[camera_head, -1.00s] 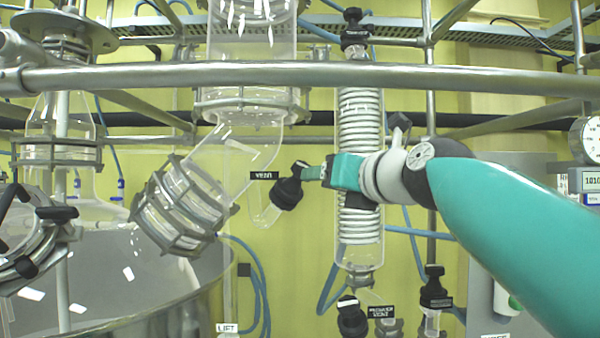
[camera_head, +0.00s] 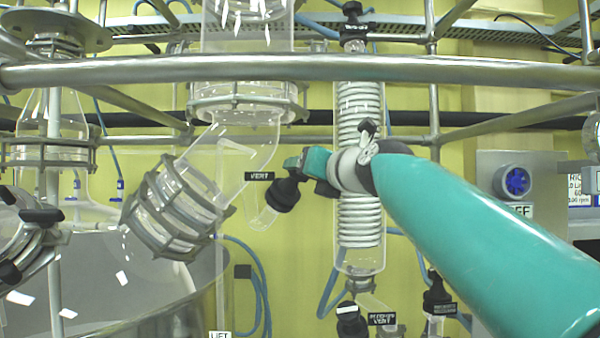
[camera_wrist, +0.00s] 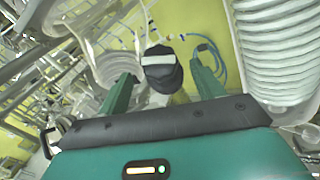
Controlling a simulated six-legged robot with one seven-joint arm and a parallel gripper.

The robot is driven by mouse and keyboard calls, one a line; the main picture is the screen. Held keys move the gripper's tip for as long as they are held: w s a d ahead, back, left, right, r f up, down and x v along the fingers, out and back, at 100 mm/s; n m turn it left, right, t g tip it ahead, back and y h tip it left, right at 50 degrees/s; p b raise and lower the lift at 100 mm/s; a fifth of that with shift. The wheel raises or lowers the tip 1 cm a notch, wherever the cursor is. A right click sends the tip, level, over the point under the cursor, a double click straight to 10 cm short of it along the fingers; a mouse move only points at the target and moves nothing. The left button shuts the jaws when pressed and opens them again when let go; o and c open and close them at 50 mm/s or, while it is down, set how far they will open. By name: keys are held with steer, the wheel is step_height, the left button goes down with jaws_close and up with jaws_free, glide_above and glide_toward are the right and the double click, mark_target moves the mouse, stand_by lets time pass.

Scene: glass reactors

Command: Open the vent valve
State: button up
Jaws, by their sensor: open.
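The vent valve (camera_head: 283,194) is a black knob on a short glass side arm, with a black VENT label (camera_head: 259,176) above it. My gripper (camera_head: 292,164) is at the upper right of the knob in the head view, close to it. In the wrist view the black knob (camera_wrist: 161,74) shows between the two green fingers of my gripper (camera_wrist: 161,70), which are spread apart. A pale strip lies across the knob's face. Whether a finger touches the knob cannot be told.
A coiled glass condenser (camera_head: 360,215) stands behind my wrist. A metal rail (camera_head: 300,68) crosses above. The flanged glass elbow (camera_head: 178,208) is left of the valve. Another black valve knob (camera_head: 351,318) with a label sits below. Blue hoses (camera_head: 258,275) hang behind.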

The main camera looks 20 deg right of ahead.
steer(key=shift+w+a, duration=0.15)
steer(key=shift+w, duration=2.25)
steer(key=c, duration=1)
